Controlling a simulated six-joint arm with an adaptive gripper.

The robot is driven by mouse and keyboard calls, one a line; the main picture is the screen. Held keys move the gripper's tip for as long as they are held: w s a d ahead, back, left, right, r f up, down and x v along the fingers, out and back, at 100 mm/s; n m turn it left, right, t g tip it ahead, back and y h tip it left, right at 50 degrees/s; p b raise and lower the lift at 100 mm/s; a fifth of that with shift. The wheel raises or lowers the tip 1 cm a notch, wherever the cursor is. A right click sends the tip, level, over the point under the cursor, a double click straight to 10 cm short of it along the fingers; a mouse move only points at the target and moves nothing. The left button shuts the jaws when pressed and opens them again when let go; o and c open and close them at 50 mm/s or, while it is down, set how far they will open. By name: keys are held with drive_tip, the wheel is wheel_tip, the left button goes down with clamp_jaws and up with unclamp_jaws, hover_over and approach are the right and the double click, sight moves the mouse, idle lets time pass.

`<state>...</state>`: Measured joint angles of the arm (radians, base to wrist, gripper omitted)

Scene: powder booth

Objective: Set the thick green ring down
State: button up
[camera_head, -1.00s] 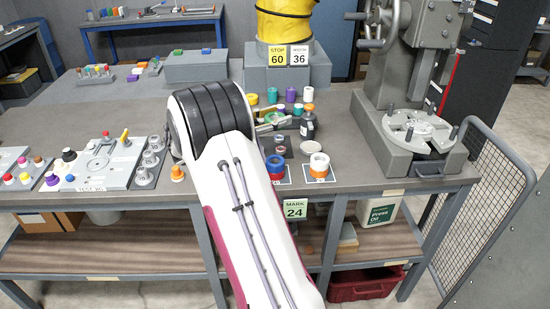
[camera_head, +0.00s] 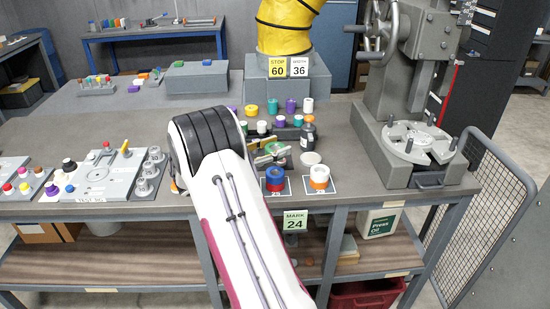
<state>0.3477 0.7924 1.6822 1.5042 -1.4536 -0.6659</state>
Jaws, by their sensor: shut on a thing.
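My gripper (camera_head: 266,157) shows just past the right edge of my white arm, above the bench. It is shut on the thick green ring (camera_head: 284,153), of which only part shows. The arm and fingers hide much of the hold. Close in front of it, a stack of red and blue rings (camera_head: 275,180) stands on a white card. To its right, a white and orange ring stack (camera_head: 319,178) stands on another card. I cannot tell how high the green ring is above the bench.
A pale round disc (camera_head: 311,158) and a dark bottle (camera_head: 308,135) are close to the right of my gripper. Several coloured cylinders (camera_head: 290,106) stand behind. A grey press (camera_head: 410,140) stands at the right. Bare bench lies between the stacks and the press.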

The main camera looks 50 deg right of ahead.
drive_tip(key=shift+f, duration=1.85)
drive_tip(key=shift+f, duration=0.55)
drive_tip(key=o, duration=1.3)
drive_tip(key=r+v, duration=0.1)
drive_tip(key=v, duration=1.1)
drive_tip(key=shift+r, duration=0.1)
